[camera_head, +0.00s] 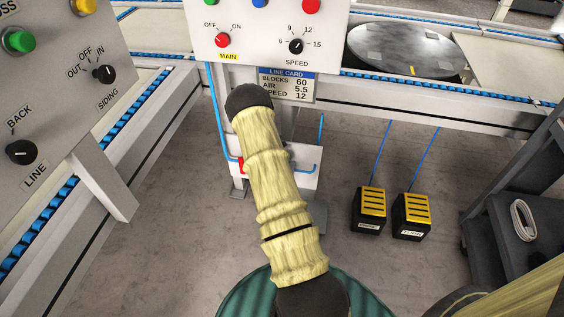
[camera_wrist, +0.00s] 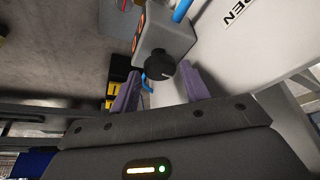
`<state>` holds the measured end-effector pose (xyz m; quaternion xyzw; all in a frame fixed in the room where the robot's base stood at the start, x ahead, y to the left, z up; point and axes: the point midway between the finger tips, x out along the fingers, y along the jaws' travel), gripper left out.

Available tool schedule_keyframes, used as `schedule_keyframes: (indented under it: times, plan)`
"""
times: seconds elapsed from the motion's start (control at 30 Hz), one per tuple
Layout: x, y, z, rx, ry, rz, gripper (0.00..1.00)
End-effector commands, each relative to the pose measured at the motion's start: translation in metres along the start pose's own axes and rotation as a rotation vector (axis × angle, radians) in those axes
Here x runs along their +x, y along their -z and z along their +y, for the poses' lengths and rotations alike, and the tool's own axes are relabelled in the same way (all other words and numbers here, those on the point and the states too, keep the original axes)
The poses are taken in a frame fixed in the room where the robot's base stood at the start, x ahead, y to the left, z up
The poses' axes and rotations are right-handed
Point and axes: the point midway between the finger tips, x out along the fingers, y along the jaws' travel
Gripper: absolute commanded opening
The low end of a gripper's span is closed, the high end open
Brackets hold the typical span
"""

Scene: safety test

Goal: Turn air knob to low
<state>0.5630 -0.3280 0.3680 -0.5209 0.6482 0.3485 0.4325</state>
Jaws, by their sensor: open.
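In the wrist view a black round knob (camera_wrist: 160,69) sticks out from a grey box (camera_wrist: 158,34) with a blue hose (camera_wrist: 182,10). It looks like the air knob, but I see no low mark beside it. My gripper (camera_wrist: 160,90) is open, with one purple-grey finger on each side of the knob. The fingers appear apart from the knob, though depth is hard to judge. In the head view my yellow-sleeved arm covers part of a white panel (camera_head: 305,165) with blue tubing, and my gripper is hidden there.
The line card (camera_head: 286,84) reads blocks 60, air 5.5, speed 12. Above it are the main knob (camera_head: 222,40) and speed knob (camera_head: 296,45). A siding and line panel (camera_head: 60,105) stands left. Two yellow-topped pedals (camera_head: 372,207) (camera_head: 411,215) sit on the floor.

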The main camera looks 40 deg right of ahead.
Motion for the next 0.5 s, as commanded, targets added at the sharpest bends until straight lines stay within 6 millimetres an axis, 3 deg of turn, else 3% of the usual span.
schedule_keyframes:
  times: [0.1, 0.4, 0.5]
  plan:
    - [0.0099, -0.0006, -0.0005, 0.0, 0.001, -0.001, 0.46]
    - [0.0111, 0.0004, -0.0003, 0.001, 0.001, -0.001, 0.46]
    - [0.0108, -0.0001, -0.0004, 0.0, 0.001, 0.0, 0.26]
